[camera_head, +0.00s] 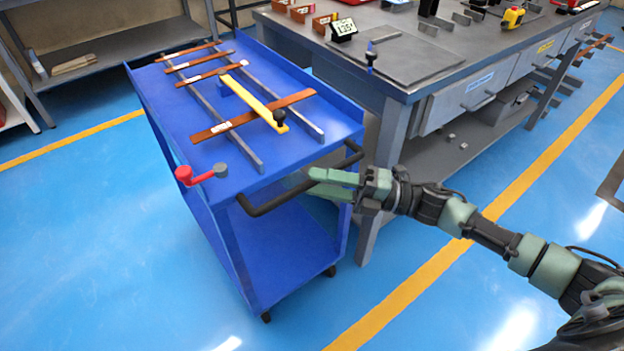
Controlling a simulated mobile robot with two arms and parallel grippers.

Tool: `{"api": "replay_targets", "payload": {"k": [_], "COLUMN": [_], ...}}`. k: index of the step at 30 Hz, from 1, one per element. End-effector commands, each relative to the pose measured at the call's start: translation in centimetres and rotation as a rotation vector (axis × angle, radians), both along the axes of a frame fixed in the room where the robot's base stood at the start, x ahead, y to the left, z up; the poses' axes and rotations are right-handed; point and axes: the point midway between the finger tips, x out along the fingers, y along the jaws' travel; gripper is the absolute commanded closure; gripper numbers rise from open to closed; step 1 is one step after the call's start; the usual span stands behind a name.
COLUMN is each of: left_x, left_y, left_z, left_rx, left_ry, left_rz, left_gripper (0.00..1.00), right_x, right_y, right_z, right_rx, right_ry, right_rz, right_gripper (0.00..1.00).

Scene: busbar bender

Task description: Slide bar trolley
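The blue bar trolley (170,110) stands left of the middle, with a top tray, a lower shelf and dark castors. Its black push handle (272,203) runs along the near end. Several brown bars (255,116) lie across two grey rails on top, under a yellow arm (252,101) with a black knob. A red-knobbed grey lever (200,175) sits at the near left corner. My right gripper (314,182) is at the handle's right half, its green fingers overlapping the handle. Whether they are closed around it is unclear. My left gripper is out of view.
A grey workbench (415,62) with drawers stands close to the trolley's right side, with tools and a small display (343,29) on it. Grey shelving (95,45) is at the back left. Blue floor with yellow lines is clear left and in front.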

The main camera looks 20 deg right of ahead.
Motion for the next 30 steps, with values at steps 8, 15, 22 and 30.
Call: {"api": "replay_targets", "payload": {"k": [8,15,22,30], "left_x": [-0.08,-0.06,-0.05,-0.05], "left_y": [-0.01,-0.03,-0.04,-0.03], "left_z": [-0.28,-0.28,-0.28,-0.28], "left_rx": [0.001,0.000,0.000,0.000], "left_ry": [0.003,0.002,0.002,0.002], "left_rz": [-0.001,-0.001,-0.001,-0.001], "left_gripper": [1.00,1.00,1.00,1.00], "right_x": [0.65,0.64,0.63,0.63], "right_y": [1.37,1.35,1.33,1.31], "right_z": [0.20,0.18,0.16,0.13], "right_rx": [-0.001,-0.001,0.000,0.000], "right_ry": [0.000,0.000,0.001,0.001], "right_rz": [-0.001,-0.001,-0.001,-0.001], "right_gripper": [0.62,0.82,1.00,1.00]}}
